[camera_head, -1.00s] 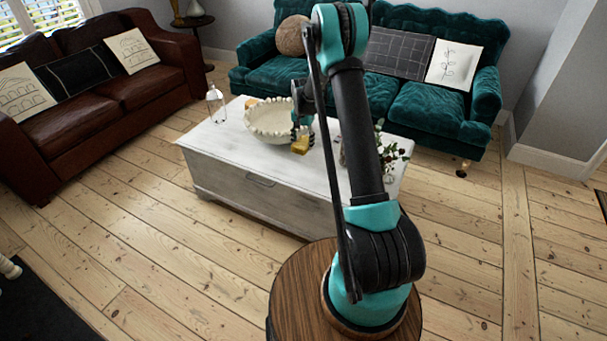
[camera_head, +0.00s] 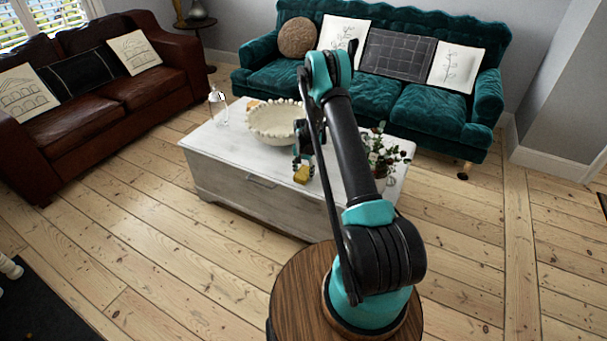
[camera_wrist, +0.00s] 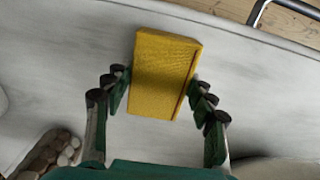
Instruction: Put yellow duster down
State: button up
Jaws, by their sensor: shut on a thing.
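The yellow duster (camera_wrist: 162,75) is a yellow block between the fingers of my gripper (camera_wrist: 160,88) in the wrist view. My gripper is shut on it, with a finger on each side. The white chest table (camera_wrist: 60,60) lies below it. In the head view the duster (camera_head: 301,175) is at the front edge of the white chest table (camera_head: 225,160), just under my gripper (camera_head: 301,166). I cannot tell whether it touches the tabletop.
A cream beaded bowl (camera_head: 275,122) stands behind the gripper, and a lantern (camera_head: 218,108) to its left. A potted plant (camera_head: 385,155) is to the right, partly behind my arm. The tabletop's front left is clear.

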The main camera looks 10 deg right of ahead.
jog(key=shift+f, duration=0.25)
jog(key=o, duration=1.2)
jog(key=shift+f, duration=0.1)
